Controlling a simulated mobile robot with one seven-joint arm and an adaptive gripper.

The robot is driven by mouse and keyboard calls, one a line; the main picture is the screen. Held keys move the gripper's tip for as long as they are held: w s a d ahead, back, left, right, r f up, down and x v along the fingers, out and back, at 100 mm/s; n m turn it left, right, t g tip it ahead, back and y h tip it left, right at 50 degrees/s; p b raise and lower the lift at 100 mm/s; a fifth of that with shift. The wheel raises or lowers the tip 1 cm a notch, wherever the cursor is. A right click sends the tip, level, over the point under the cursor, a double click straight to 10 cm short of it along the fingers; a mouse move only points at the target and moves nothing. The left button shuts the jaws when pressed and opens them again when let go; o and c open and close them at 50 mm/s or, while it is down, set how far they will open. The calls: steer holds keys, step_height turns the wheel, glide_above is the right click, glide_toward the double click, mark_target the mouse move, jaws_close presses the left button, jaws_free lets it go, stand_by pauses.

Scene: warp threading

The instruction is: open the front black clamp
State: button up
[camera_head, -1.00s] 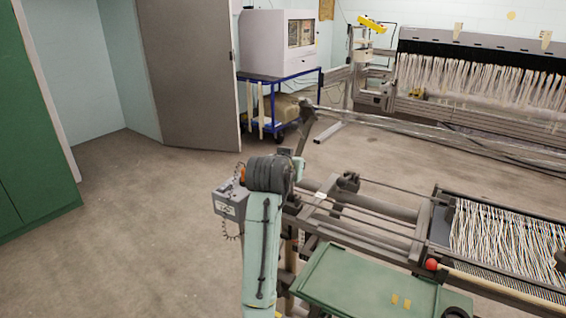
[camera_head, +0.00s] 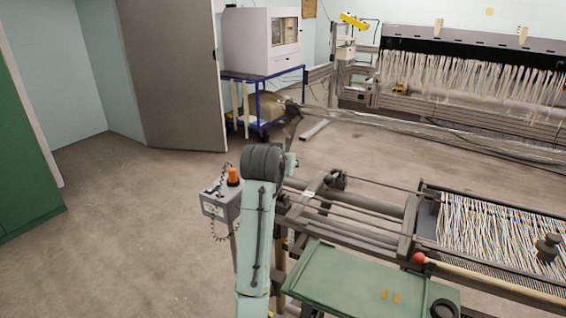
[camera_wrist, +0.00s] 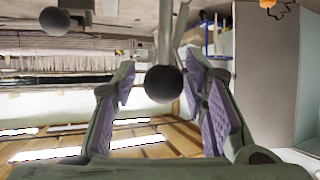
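In the wrist view, my gripper (camera_wrist: 161,80) is open, with its two purple-padded fingers spread wide. A round black knob (camera_wrist: 164,84) on a grey rod lies between the fingertips in the picture; it looks like the clamp's handle end. Gaps show on both sides of it, so neither pad seems to touch it. A second black knob (camera_wrist: 54,20) is at the upper left. In the head view, my arm hides the gripper, and I cannot tell for sure which dark part of the frame is the front clamp.
The loom frame (camera_head: 350,215) with striped warp threads (camera_head: 490,230) fills the right side. A green tray (camera_head: 340,283) lies in front, near a red knob (camera_head: 419,257). A grey control box (camera_head: 214,207) with an orange button stands left of my arm. Floor farther left is clear.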

steer(key=shift+o, duration=0.4)
steer(key=shift+a, duration=0.1)
steer(key=shift+s, duration=0.1)
steer(key=v, duration=1.1)
steer(key=shift+s+r, duration=0.25)
steer(key=shift+s, duration=0.05)
steer(key=shift+a, duration=0.2)
